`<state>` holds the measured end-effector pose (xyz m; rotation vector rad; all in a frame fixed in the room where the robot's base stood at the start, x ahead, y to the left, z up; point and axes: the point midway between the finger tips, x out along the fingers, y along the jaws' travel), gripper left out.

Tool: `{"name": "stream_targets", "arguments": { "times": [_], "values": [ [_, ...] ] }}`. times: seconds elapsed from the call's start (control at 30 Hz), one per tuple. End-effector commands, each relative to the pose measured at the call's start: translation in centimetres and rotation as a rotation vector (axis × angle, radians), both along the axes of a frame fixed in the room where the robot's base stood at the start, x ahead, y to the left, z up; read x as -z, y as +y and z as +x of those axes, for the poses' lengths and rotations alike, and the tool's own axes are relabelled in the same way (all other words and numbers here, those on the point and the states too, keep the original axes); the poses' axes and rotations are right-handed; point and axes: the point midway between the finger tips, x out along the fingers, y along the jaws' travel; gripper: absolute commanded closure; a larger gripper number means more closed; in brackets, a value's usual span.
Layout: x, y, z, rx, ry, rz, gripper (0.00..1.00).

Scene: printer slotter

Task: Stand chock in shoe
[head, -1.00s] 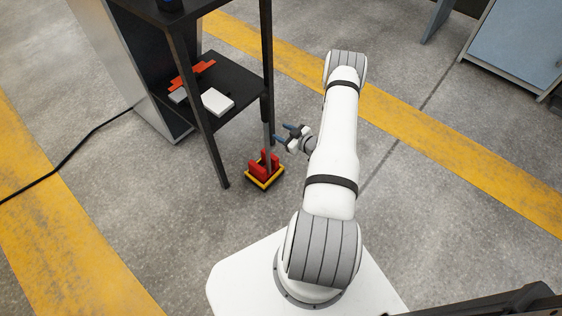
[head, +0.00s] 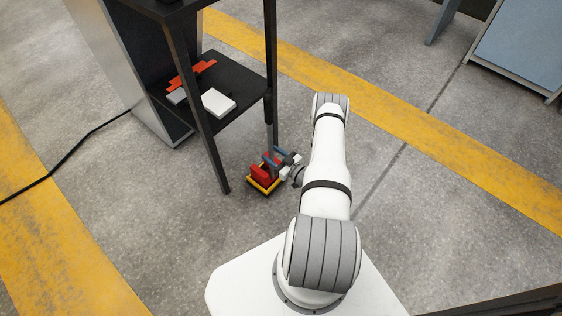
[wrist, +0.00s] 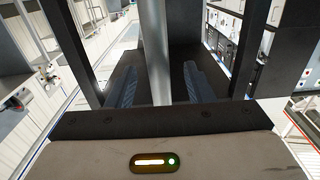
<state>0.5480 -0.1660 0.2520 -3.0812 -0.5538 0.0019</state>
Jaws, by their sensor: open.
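A low yellow-rimmed base (head: 263,188) with red blocks (head: 260,174) stands on the floor at the front right leg of the black stand. I cannot tell for sure which of these parts is the shoe and which is the chock. My gripper (head: 272,157) is open just above the red blocks, with its blue fingers at the leg's grey lower part. In the wrist view the grey post (wrist: 155,45) stands between the two open fingers (wrist: 160,88), with gaps on both sides. My fingers partly hide the red blocks in the head view.
The black stand's lower shelf (head: 235,82) holds an orange-red stepped piece (head: 192,74), a white box (head: 218,102) and a small grey piece (head: 177,96). Another leg (head: 207,140) stands to the left. A black cable (head: 75,148) lies on the floor. Open floor lies at the right.

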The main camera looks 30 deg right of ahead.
Motion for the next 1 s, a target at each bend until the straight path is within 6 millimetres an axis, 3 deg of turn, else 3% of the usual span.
{"name": "stream_targets", "arguments": {
  "times": [0.13, 0.43, 1.0],
  "values": [
    [0.03, 0.36, 1.01, 0.000, 0.000, 0.000, 0.53],
    [-0.02, 0.37, 1.19, 0.002, 0.001, 0.001, 0.53],
    [0.00, 0.29, 1.13, 0.003, 0.001, 0.001, 0.99]
  ]
}}
